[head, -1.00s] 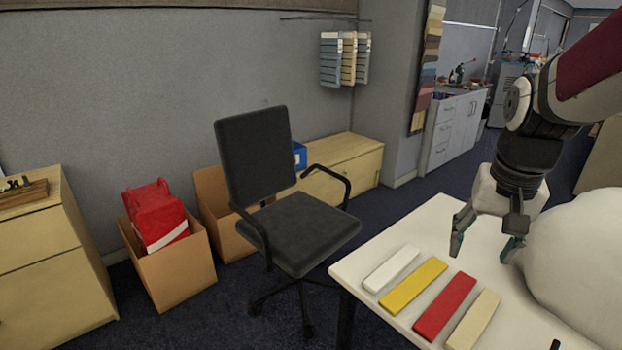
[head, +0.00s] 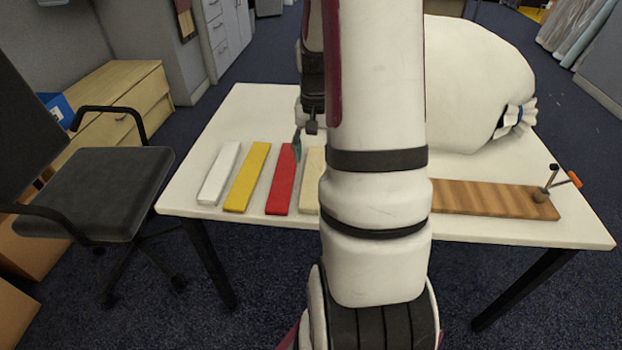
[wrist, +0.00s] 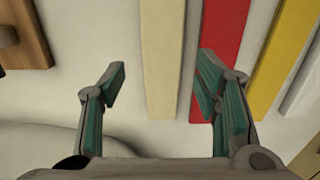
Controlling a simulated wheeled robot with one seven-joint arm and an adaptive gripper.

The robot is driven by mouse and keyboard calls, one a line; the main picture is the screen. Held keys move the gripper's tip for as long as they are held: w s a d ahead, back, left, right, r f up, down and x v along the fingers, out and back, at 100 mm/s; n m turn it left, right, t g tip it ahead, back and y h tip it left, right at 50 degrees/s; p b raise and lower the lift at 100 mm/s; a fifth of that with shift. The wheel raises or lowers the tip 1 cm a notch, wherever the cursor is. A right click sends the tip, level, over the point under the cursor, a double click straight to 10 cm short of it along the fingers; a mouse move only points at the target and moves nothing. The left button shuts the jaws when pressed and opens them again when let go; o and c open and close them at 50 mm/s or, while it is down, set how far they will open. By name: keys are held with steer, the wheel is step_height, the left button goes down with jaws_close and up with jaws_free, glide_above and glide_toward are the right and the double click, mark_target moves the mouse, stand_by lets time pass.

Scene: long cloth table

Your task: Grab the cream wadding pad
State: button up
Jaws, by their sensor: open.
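The cream wadding pad (head: 310,182) is a flat pale strip at the right end of a row on the white table, partly hidden by my arm in the head view. In the wrist view the pad (wrist: 162,60) runs up the picture between the fingers of my gripper (wrist: 162,72). The gripper is open, one teal finger on each side of the pad in the picture, with nothing held. The right finger overlaps the red strip (wrist: 218,45) there. In the head view only part of the gripper shows; my arm hides the rest.
Red (head: 281,185), yellow (head: 246,180) and white (head: 219,175) strips lie left of the pad. A large white sack (head: 470,90) sits behind. A striped wooden board (head: 490,199) lies to the right. A black chair (head: 95,185) stands left of the table (head: 250,105).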

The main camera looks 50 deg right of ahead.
mark_target(313, 174)
steer(key=shift+w+f+b, duration=0.15)
steer(key=shift+f+b, duration=0.3)
steer(key=shift+f, duration=1.3)
steer(key=shift+w+f+b, duration=0.1)
steer(key=shift+f+b, duration=0.3)
steer(key=shift+f, duration=1.3)
steer(key=shift+c, duration=0.3)
steer(key=c, duration=0.7)
